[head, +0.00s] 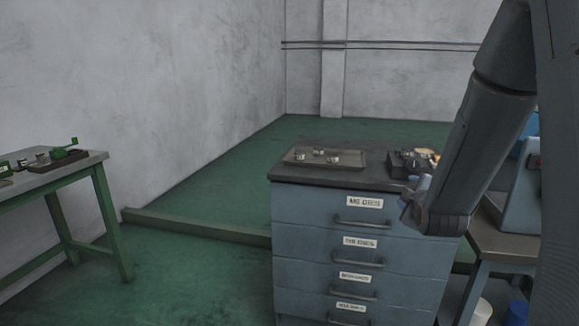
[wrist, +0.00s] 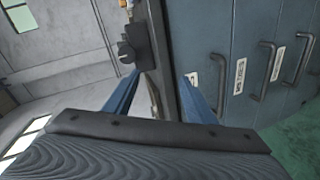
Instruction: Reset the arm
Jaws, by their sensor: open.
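My gripper (wrist: 162,98) shows in the wrist view as two blue fingers spread apart, with nothing held between them. Beyond the fingers are the edge of a cabinet top and the front of its drawers. In the head view my dark arm hangs down at the right, in front of the right part of the blue drawer cabinet (head: 345,262). The fingertips are not clear in that view.
The cabinet top carries a tray (head: 298,161) with small metal parts and a dark block (head: 402,164). A green-legged table (head: 95,158) stands at the left. A low kerb (head: 190,225) crosses the floor.

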